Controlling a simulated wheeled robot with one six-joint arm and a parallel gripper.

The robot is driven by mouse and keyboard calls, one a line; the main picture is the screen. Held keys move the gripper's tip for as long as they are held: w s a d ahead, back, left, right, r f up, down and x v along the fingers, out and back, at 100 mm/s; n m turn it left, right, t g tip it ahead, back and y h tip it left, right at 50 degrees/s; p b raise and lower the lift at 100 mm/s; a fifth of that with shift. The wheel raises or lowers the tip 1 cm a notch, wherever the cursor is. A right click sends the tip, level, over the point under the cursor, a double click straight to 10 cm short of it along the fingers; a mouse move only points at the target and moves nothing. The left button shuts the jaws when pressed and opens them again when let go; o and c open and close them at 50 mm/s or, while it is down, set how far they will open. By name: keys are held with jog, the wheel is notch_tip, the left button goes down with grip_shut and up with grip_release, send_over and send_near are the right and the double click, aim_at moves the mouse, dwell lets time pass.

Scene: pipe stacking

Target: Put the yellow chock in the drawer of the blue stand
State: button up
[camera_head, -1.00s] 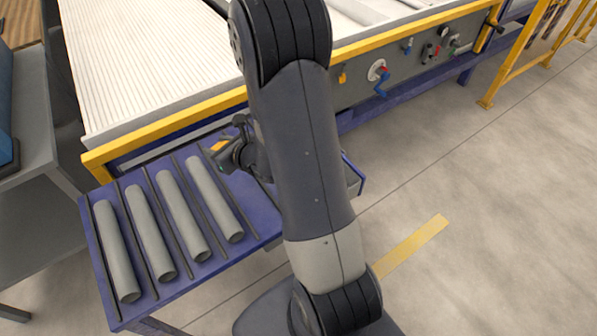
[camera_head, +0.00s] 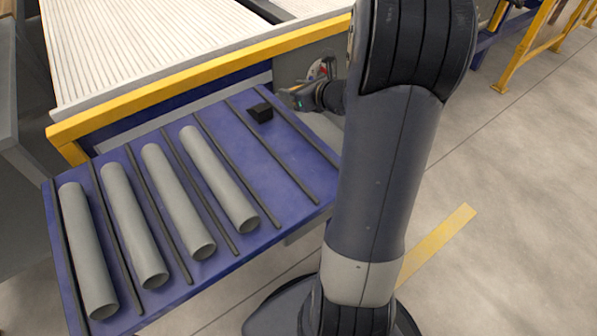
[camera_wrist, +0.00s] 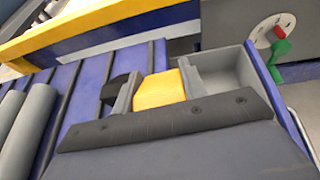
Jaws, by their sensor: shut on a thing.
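The yellow chock (camera_wrist: 160,90) is between the two fingers of my gripper (camera_wrist: 158,88) in the wrist view, and the gripper is shut on it. In the head view my gripper (camera_head: 302,97) is over the far right part of the blue stand (camera_head: 230,120), partly behind my arm. The chock is not clear there. The stand's drawer (camera_wrist: 228,70) is pulled out, showing as a grey open box just right of the chock in the wrist view. The part of it that shows looks empty. My arm hides most of it in the head view.
Several grey pipes (camera_head: 220,180) lie between dark rails on the stand's left part. A black block (camera_head: 261,112) sits near its far edge, left of my gripper. A yellow-edged conveyor (camera_head: 200,75) stands behind. A valve with a green handle (camera_wrist: 278,45) is beyond the drawer.

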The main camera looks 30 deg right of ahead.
jog(key=s+d+f+m+h+b, duration=0.1)
jog(key=s+d+f+b, duration=0.3)
jog(key=d+b, duration=0.45)
jog(key=f+b, duration=0.1)
jog(key=f, duration=0.2)
jog(key=f+b, duration=0.1)
jog(key=f, duration=0.3)
jog(key=f+b, duration=0.2)
jog(key=f, duration=0.1)
jog(key=shift+w+d+f, duration=0.1)
jog(key=shift+w+f, duration=0.25)
jog(key=shift+w, duration=0.05)
jog(key=shift+f+b, duration=0.45)
jog(key=shift+f, duration=0.1)
jog(key=shift+f, duration=0.1)
jog(key=o, duration=1)
jog(key=shift+r, duration=0.2)
